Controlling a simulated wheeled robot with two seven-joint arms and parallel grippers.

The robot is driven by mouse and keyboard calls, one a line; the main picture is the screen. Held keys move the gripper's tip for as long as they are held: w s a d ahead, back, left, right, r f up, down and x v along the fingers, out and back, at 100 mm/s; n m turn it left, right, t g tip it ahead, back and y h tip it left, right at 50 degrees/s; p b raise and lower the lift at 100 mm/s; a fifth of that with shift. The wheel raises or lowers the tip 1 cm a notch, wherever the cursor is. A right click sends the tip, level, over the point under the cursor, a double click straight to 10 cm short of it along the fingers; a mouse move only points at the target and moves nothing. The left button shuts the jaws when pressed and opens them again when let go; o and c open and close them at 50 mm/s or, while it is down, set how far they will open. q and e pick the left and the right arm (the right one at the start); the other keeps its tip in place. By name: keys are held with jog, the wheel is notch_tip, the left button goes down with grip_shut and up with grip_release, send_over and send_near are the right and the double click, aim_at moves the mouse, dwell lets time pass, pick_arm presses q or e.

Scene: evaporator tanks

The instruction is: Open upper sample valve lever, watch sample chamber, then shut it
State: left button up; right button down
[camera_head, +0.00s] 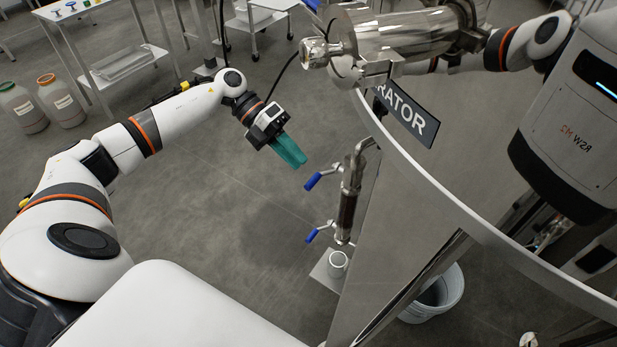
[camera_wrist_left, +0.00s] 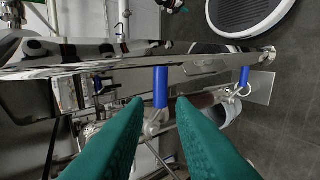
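The upper sample valve lever (camera_head: 313,181) is blue and sticks out to the left from the pipe on the tank's side. A similar lower blue lever (camera_head: 311,236) sits below it. The sample chamber (camera_head: 347,209) is the dark tube between the two valves. My left gripper (camera_head: 302,164) has teal fingers and hangs just above and left of the upper lever, apart from it. In the left wrist view its fingers are spread and empty, with the upper lever (camera_wrist_left: 160,87) ahead between their tips. The lower lever (camera_wrist_left: 244,77) lies farther right there. My right gripper is out of sight.
The shiny tank wall (camera_head: 430,195) stands right beside the valves and mirrors my body. A small cup (camera_head: 338,259) stands on a plate below the pipe, and a white bucket (camera_head: 436,297) is on the floor. The floor left of the valves is free.

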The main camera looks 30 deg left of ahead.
pick_arm(q)
jog(key=b+v, duration=0.1)
jog(key=v, duration=0.4)
dwell(0.4)
